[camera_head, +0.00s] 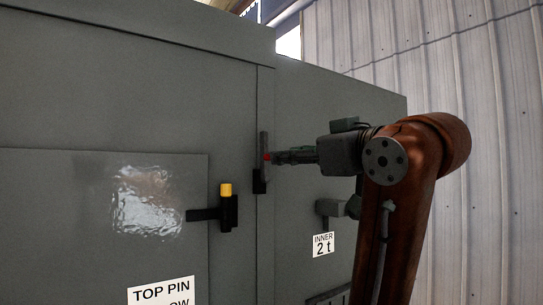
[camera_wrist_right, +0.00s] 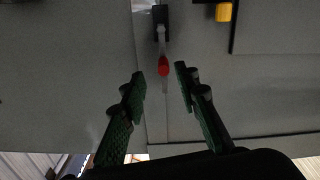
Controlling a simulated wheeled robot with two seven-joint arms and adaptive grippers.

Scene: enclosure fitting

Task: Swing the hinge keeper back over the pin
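The hinge keeper (camera_head: 263,142) is a thin grey bar standing upright from a black block (camera_head: 259,182) on the grey enclosure, with a red part on it. Contact cannot be told. My left gripper is out of view.
The enclosure wall (camera_head: 100,110) fills the left and middle. A "TOP PIN" label (camera_head: 161,293) is low on the door, and an "INNER 2 t" label (camera_head: 323,244) is below my right arm. Another bracket (camera_head: 328,207) sticks out there. Corrugated wall (camera_head: 480,80) stands behind.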

